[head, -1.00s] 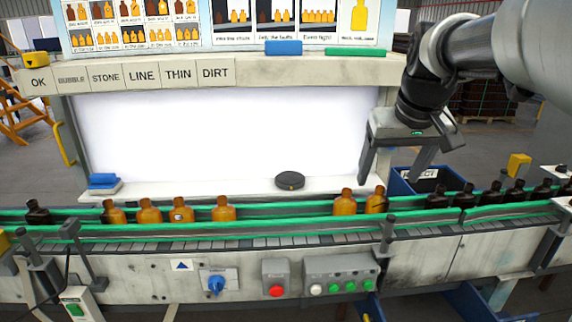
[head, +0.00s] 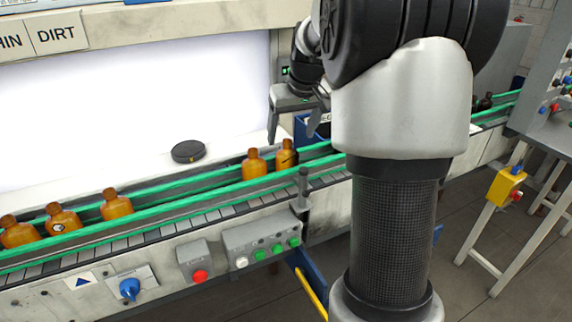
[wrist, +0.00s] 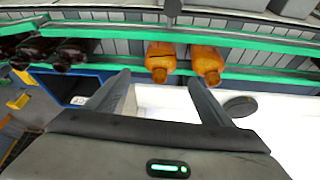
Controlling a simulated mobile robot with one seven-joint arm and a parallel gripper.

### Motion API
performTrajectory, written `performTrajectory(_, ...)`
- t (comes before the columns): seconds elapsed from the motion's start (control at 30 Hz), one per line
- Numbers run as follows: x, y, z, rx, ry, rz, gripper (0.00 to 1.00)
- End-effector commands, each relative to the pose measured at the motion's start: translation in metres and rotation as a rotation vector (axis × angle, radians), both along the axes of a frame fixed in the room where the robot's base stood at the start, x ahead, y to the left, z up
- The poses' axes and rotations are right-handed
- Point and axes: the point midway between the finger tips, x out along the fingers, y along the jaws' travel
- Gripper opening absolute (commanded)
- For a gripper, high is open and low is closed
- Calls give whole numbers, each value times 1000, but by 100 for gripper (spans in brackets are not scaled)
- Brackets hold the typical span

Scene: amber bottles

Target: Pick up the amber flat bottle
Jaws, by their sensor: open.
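Two amber bottles stand close together on the conveyor by my gripper: a left one (head: 255,165) and a right one (head: 287,156) with a dark line across it. In the wrist view the lined bottle (wrist: 160,60) is on the left and the plain one (wrist: 207,64) on the right, both beyond my fingertips. My gripper (head: 294,128) is open and empty, above and behind the bottles; it also shows in the wrist view (wrist: 160,80). More amber bottles stand at the left, one (head: 62,219) with a dark-and-white spot. I cannot tell which bottle is the flat one.
Green guide rails (head: 220,198) run along both sides of the conveyor. A black round puck (head: 188,151) lies on the white ledge behind. A blue bin (wrist: 75,83) and several dark bottles (wrist: 68,53) are beside the gripper. My arm hides part of the line.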

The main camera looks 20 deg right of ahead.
Motion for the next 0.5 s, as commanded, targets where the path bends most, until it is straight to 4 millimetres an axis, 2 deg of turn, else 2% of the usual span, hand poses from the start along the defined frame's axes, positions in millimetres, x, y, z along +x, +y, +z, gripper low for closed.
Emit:
performTrajectory(0.1,5,0,-12,1,1,0,74)
performTrajectory(0.27,9,0,-20,1,2,1,74)
performTrajectory(0.5,26,-1,-52,2,3,2,74)
